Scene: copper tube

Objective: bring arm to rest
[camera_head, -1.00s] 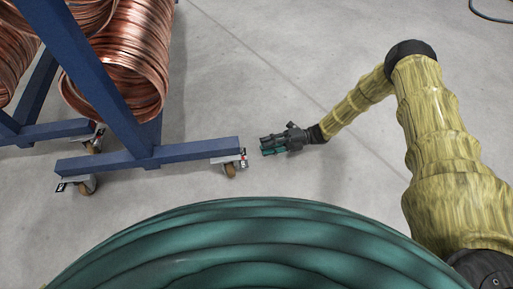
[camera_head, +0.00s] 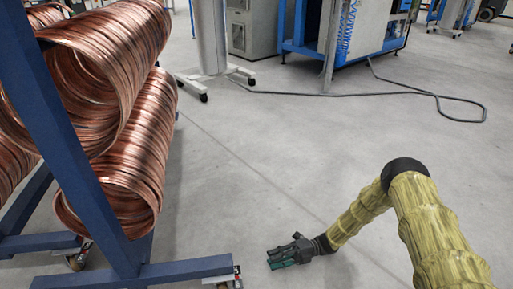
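My arm (camera_head: 436,225), in a yellowish cover with a black elbow, reaches in from the lower right of the head view. It bends down to the left at the elbow. My gripper (camera_head: 281,257), dark with teal finger parts, is at the lower middle and points left, over the grey floor. It looks to hold nothing. It is too small to tell whether the fingers are apart. It is to the right of the blue rack's wheeled foot, with a gap between them.
A blue rack (camera_head: 66,140) on castors holds copper tube coils (camera_head: 130,165) at the left. A cable (camera_head: 400,94) lies on the floor farther back. A blue machine (camera_head: 362,40) and a white wheeled stand (camera_head: 209,40) are at the back. The middle floor is clear.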

